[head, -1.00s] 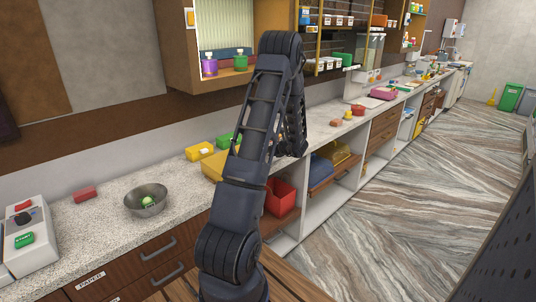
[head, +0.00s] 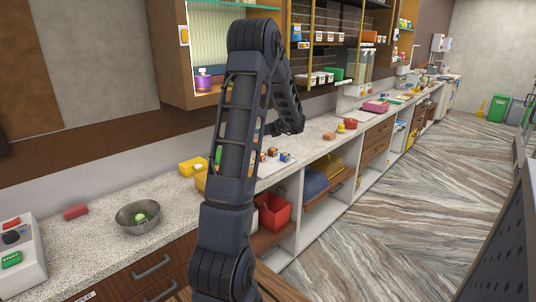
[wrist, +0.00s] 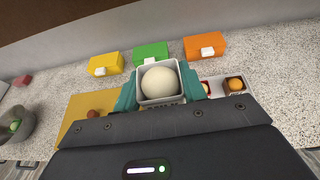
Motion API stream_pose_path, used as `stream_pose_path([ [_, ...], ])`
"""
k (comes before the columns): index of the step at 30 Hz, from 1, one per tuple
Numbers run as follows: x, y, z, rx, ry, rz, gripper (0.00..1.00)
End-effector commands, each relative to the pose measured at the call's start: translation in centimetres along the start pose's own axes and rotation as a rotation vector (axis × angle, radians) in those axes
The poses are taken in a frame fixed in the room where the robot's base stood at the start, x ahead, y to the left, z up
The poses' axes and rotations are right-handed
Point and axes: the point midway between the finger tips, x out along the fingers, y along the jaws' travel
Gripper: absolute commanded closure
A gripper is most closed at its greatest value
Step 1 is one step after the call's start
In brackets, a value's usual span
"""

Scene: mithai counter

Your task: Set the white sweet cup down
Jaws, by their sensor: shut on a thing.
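In the wrist view my gripper (wrist: 159,90) has teal fingers closed on the two sides of a small pale square cup (wrist: 160,102). A round cream-white sweet (wrist: 161,81) sits in this cup. The cup looks upright, over the speckled counter; I cannot tell whether its base touches anything. A cup with an orange sweet (wrist: 235,84) stands to its right, and another with a reddish sweet (wrist: 206,88) shows partly beside the right finger.
A yellow tray (wrist: 78,104) with a brown sweet (wrist: 93,114) lies to the left. Yellow (wrist: 94,65), green (wrist: 151,53) and orange (wrist: 205,44) boxes line the back. A steel bowl (head: 126,216) stands farther left. Bare counter lies between cups and boxes.

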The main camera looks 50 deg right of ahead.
Motion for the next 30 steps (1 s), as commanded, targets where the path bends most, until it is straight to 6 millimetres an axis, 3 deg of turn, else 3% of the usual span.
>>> stream_pose_path([
  [10, 0.0, -6.0, 0.2, -0.095, -0.011, 0.212, 0.81],
  [20, -0.4, -8.0, -0.7, -0.127, 0.010, 0.325, 0.81],
  [30, 2.0, -8.0, -6.8, -0.124, 0.011, 0.329, 0.81],
])
